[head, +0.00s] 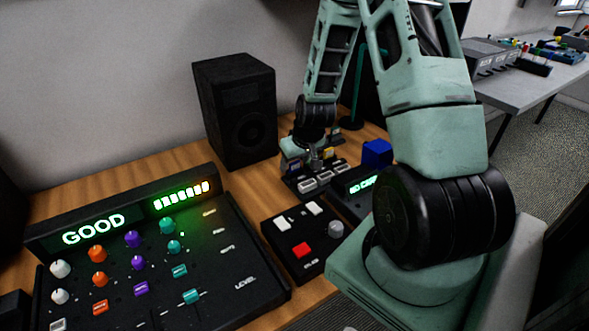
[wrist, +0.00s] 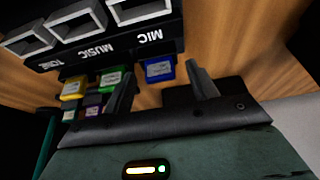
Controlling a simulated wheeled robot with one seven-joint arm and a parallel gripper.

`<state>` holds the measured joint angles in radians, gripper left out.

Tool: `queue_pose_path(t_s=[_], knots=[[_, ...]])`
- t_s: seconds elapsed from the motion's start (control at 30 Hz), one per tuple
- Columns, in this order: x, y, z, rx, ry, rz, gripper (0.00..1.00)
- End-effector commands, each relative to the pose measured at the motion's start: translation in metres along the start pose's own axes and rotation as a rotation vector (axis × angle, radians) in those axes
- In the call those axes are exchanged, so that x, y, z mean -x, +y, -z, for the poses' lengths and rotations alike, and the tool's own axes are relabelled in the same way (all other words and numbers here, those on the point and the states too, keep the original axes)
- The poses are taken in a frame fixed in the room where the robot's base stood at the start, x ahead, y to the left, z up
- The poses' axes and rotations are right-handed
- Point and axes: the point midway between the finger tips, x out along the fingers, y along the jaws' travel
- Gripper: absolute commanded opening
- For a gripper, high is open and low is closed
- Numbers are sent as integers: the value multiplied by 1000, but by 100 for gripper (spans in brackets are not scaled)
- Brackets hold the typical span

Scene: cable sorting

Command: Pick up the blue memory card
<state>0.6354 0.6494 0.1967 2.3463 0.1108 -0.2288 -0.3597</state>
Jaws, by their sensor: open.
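The blue memory card (wrist: 159,70) shows in the wrist view, with a pale label on its face. It is just below the MIC end of a black slotted block (wrist: 165,36). My gripper (wrist: 160,72) is open, and its two dark fingers appear on either side of the card in the picture. I cannot tell how far the fingertips are from the card, and no contact shows. In the head view my gripper (head: 318,157) is low over the table by the block (head: 315,184), too small there to make out the card.
A yellow card (wrist: 75,90), a green card (wrist: 113,80) and a purple card (wrist: 93,104) sit left of the blue one. A black speaker (head: 237,110), a mixer panel (head: 160,265), a button box (head: 303,240) and a blue block (head: 376,152) stand around the table.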

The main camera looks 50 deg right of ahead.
Motion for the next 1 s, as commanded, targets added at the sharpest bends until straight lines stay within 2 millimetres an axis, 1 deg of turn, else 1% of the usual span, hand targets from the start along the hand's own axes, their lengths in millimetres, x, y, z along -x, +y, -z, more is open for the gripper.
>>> queue_pose_path(t_s=[0.07,0.1,0.17,0.2,0.23,0.27,0.53,0.67,0.87,1.0], knots=[[0,0,0,0,0,0,58],[0,0,0,0,0,0,53],[0,0,0,0,0,0,36],[0,0,0,0,0,0,25],[0,0,0,0,0,0,16],[0,0,0,0,0,0,10],[1,0,0,0,0,0,10],[5,0,2,1,1,0,10],[24,0,10,1,3,-1,10],[43,0,19,2,4,-1,10]])
